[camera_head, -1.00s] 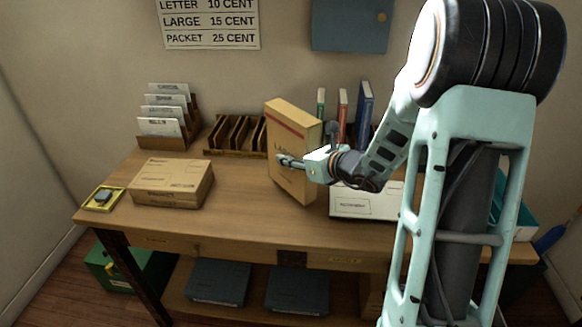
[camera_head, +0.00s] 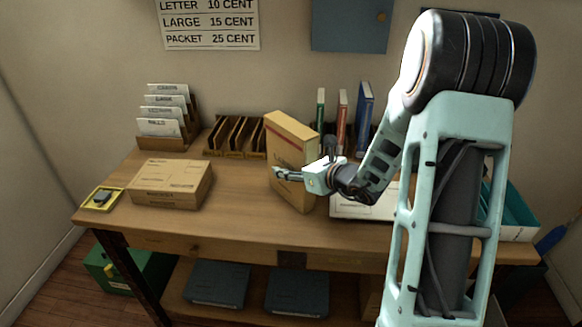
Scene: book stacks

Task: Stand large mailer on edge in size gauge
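The large mailer (camera_head: 288,150) is a tan, thick upright packet with a red stripe and partly hidden lettering. It stands on its narrow end at the middle of the desk, its lower edge at or very near the desktop. My gripper (camera_head: 286,174) is at the mailer's front face, with its fingers across the lettering. I cannot tell whether the fingers are closed on it or only beside it. A wooden slotted rack (camera_head: 228,153), possibly the size gauge, stands behind and left of the mailer. The mailer hides its right end.
A flat tan parcel (camera_head: 172,182) lies at left, near a yellow tray (camera_head: 90,199). A card rack (camera_head: 160,141) stands at back left. Upright books (camera_head: 364,115) stand behind my arm. A white box (camera_head: 362,207) and teal tray (camera_head: 515,215) are at right. The front-centre desktop is clear.

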